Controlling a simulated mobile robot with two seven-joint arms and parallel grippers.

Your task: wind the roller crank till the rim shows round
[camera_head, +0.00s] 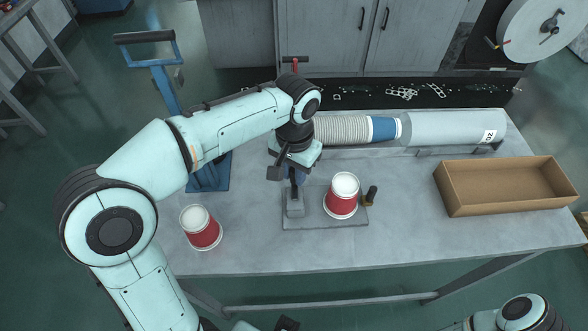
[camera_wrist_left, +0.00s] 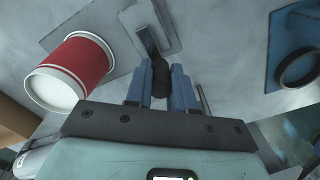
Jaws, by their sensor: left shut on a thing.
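My left gripper (camera_head: 292,177) reaches down over the roller device at the middle of the table. In the left wrist view its two blue fingers (camera_wrist_left: 159,84) are shut on the dark crank knob (camera_wrist_left: 160,76) between them. A red cup with a white top (camera_head: 341,204) stands on the device's base plate (camera_head: 312,220), just right of the gripper. It also shows in the left wrist view (camera_wrist_left: 83,66). Its lower white edge faces the plate; I cannot tell how round it is. My right gripper is not seen.
A second red cup (camera_head: 203,235) stands at the table's front left. An open cardboard box (camera_head: 505,208) lies at the right. A row of stacked cups (camera_head: 345,130) and a grey cylinder (camera_head: 455,128) lie along the back. The table front between cup and box is clear.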

